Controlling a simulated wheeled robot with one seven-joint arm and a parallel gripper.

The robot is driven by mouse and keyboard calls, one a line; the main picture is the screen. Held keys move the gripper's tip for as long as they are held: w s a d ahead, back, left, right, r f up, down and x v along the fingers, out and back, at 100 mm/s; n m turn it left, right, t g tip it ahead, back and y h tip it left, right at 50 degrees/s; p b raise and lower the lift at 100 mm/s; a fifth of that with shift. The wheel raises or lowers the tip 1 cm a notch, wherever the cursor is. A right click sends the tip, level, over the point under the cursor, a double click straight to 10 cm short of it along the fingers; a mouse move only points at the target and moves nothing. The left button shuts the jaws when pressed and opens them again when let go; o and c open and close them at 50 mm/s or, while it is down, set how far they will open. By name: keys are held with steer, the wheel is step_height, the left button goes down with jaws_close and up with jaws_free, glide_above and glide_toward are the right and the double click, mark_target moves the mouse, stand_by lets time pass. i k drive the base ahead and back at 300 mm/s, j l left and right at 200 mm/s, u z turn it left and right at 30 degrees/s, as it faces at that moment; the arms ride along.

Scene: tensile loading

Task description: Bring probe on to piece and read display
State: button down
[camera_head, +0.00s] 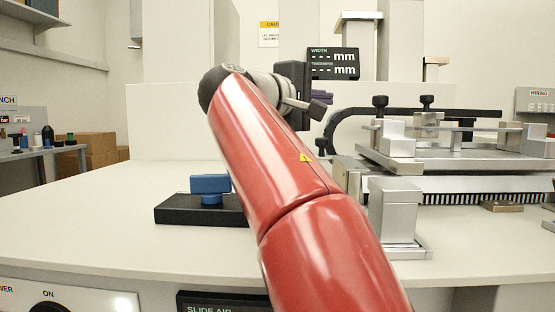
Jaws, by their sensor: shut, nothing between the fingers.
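The display (333,64) is a dark panel at upper middle. It reads "WIDTH --- mm" and a second, smaller-labelled line "--- mm", so no numbers show. My gripper (322,97) is just below the display, partly hidden by my red arm; its purple fingers look shut and empty. A silver rod with a dark knob (317,109) sticks out by my wrist; I cannot tell whether it is the probe. A thin flat bar (455,128) lies across the silver fixture (395,147) at right, apart from my gripper; it may be the piece.
A blue block on a black base (190,209) sits left of my arm. A silver block (396,212) stands right of it, before a toothed rail (480,190). A black curved bar (350,112) passes behind the fixture. The white tabletop (100,215) is clear at left.

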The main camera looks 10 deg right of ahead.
mark_target(425, 119)
steer(key=k+j, duration=0.15)
steer(key=j, duration=0.2)
steer(key=k+j, duration=0.2)
steer(key=j, duration=0.2)
steer(key=k+j, duration=0.15)
steer(key=j, duration=0.2)
steer(key=k+j, duration=0.2)
steer(key=j, duration=0.15)
steer(key=k+j, duration=0.15)
steer(key=j, duration=0.25)
